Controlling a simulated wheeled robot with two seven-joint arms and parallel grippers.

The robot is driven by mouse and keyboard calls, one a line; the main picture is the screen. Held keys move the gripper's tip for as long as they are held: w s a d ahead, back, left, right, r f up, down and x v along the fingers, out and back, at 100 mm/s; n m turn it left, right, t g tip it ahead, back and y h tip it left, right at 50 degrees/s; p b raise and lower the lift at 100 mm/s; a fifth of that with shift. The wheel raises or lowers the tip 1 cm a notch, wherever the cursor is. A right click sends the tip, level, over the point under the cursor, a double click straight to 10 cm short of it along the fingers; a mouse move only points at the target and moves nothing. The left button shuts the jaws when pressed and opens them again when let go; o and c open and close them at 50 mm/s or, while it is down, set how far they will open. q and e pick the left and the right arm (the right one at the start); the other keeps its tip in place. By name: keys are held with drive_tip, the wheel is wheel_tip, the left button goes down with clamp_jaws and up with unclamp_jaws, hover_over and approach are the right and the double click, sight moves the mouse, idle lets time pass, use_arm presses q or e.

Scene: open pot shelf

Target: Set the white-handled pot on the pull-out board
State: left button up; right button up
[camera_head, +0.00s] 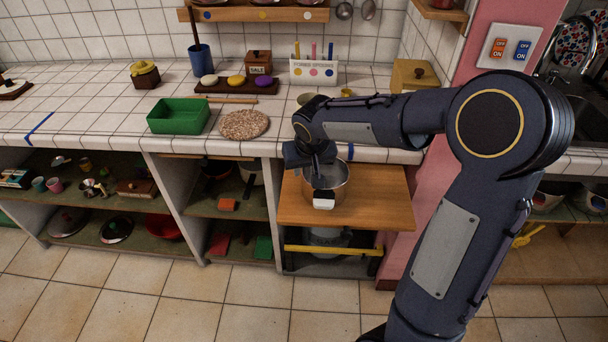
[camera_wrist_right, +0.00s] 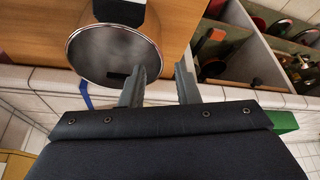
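The white-handled pot (camera_head: 340,190) is a steel pot standing upright on the wooden pull-out board (camera_head: 385,211). Its white handle (camera_head: 323,203) points toward the front of the board. In the right wrist view the round open pot (camera_wrist_right: 112,55) lies just beyond the fingers, and the board (camera_wrist_right: 178,25) shows behind it. My right gripper (camera_head: 318,168) is at the pot's rim; its fingers (camera_wrist_right: 160,80) are apart, one over the pot's opening and one outside the rim. I cannot tell whether they touch the pot. My left gripper is not in view.
The tiled counter edge (camera_head: 380,154) runs just behind and above the board. A green tray (camera_head: 178,116) and a round cork mat (camera_head: 243,125) sit on the counter. Open shelves (camera_head: 233,205) lie left of the board, and a pink post (camera_head: 428,190) stands to its right.

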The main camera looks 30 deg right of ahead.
drive_tip(key=s+a+r+y, duration=0.1)
drive_tip(key=s+r, duration=0.2)
drive_tip(key=s, duration=0.5)
drive_tip(key=s+a+r+y, duration=0.1)
drive_tip(key=s+r, duration=0.2)
drive_tip(key=s, duration=0.5)
drive_tip(key=s+a+f+y, duration=0.1)
drive_tip(key=s+a, duration=0.1)
drive_tip(key=s, duration=0.3)
drive_tip(key=s+a+f+n+t+y, duration=0.1)
drive_tip(key=s+a, duration=0.2)
drive_tip(key=s, duration=0.2)
drive_tip(key=shift+y, duration=0.4)
drive_tip(key=shift+t, duration=0.3)
